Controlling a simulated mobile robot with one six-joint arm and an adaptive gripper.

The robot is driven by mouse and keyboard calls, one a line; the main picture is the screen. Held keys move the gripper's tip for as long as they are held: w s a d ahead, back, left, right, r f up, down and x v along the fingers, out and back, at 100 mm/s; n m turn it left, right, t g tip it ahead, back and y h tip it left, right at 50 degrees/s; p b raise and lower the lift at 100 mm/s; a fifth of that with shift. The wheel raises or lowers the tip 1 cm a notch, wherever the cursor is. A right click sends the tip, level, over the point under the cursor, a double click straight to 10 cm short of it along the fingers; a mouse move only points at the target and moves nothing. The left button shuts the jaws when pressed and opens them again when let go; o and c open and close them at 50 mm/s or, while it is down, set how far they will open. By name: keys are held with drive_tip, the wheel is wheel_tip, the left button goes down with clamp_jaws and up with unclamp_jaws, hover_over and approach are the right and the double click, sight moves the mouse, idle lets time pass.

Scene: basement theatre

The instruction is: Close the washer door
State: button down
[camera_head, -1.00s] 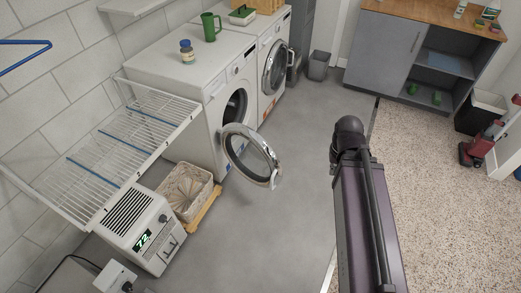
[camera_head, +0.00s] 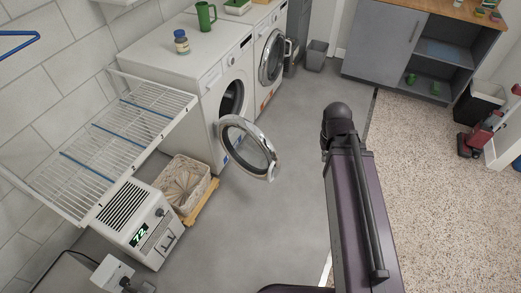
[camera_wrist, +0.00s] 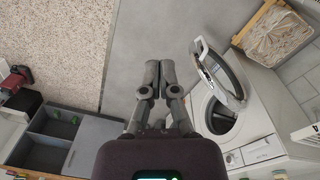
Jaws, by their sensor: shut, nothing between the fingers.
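The near washer (camera_head: 222,105) is white and stands against the left wall. Its round door (camera_head: 248,147) has a silver rim and dark glass, and it stands swung wide open into the room. The drum opening shows behind it. In the wrist view the open door (camera_wrist: 219,73) is to the right of my gripper (camera_wrist: 160,64), with the washer's front (camera_wrist: 245,125) below it. My gripper is shut and empty, apart from the door, over bare grey floor. In the head view my arm is at centre right and the gripper itself does not show.
A second machine (camera_head: 270,58) stands behind. The grey floor (camera_head: 290,120) right of the door is clear.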

drive_tip(key=w+a+f+n+t+h+b, duration=0.3)
drive_tip(key=w+a+f+n+b, duration=0.8)
drive_tip(key=a+f+n+b, duration=0.3)
drive_tip(key=w+a+f+n+t+b, duration=0.2)
drive_tip(key=a+f+n+b, duration=0.2)
drive_tip(key=a+n+b, duration=0.2)
drive_tip(key=w+a+f+n+t+h+b, duration=0.1)
drive_tip(key=w+a+f+n+t+b, duration=0.1)
drive_tip(key=a+n+b, duration=0.5)
drive_tip(key=w+a+f+n, duration=0.1)
drive_tip(key=a+f, duration=0.1)
drive_tip(key=a, duration=0.1)
drive_tip(key=shift+w+f+h, duration=0.25)
drive_tip(key=shift+h, duration=0.05)
drive_tip(key=shift+f, duration=0.1)
